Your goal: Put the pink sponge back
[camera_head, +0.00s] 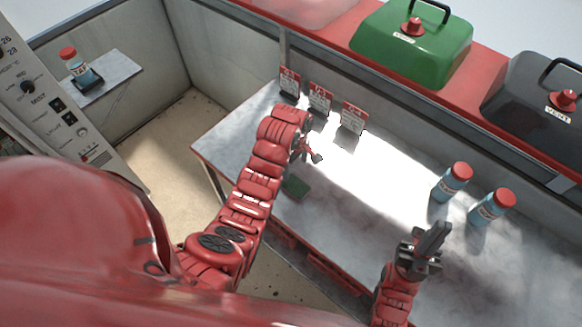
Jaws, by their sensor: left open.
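I cannot make out a pink sponge in the head view; it may be hidden behind my arms or body. My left gripper (313,153) is open over the back left part of the grey table (225,140), just in front of the small red-and-white cards. I see nothing clearly between its fingers. My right gripper (431,243) is over the front right part of the table, below the two bottles. Its dark fingers overlap in this view, so its opening is unclear.
Red-capped blue bottles (452,182) (490,207) stand at right. Cards (320,98) line the back edge. A green lidded box (412,45) and dark one (535,100) sit behind.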

